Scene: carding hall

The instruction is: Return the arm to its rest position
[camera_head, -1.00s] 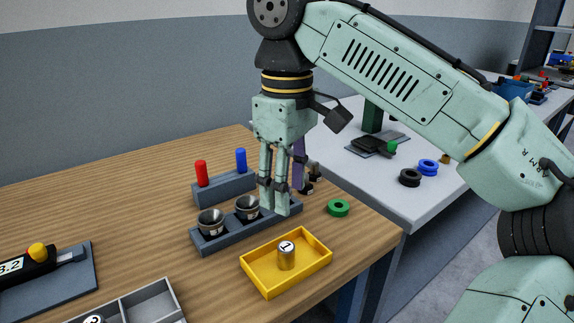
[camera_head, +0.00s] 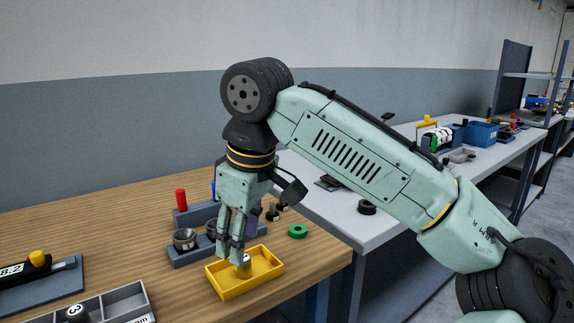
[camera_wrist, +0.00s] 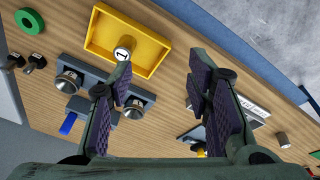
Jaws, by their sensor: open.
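My gripper (camera_head: 231,258) is open and empty, pointing down over the wooden bench. In the head view its fingers overlap the left side of the yellow tray (camera_head: 256,282). In the wrist view the fingers (camera_wrist: 160,82) stand wide apart with bare bench between them. A small metal weight marked 1 (camera_wrist: 123,53) sits inside the yellow tray, near one wall. In the head view the weight (camera_head: 244,266) is partly hidden by a finger. In the wrist view the left fingertip lies close to the weight's outline; I cannot tell whether they touch.
A grey block (camera_head: 183,260) with metal cups stands beside the tray. A red peg (camera_head: 181,198) stands behind it. A green ring (camera_head: 298,231) lies near the bench's right edge. A grey compartment tray (camera_head: 122,303) is at the front. A white table (camera_head: 340,220) adjoins on the right.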

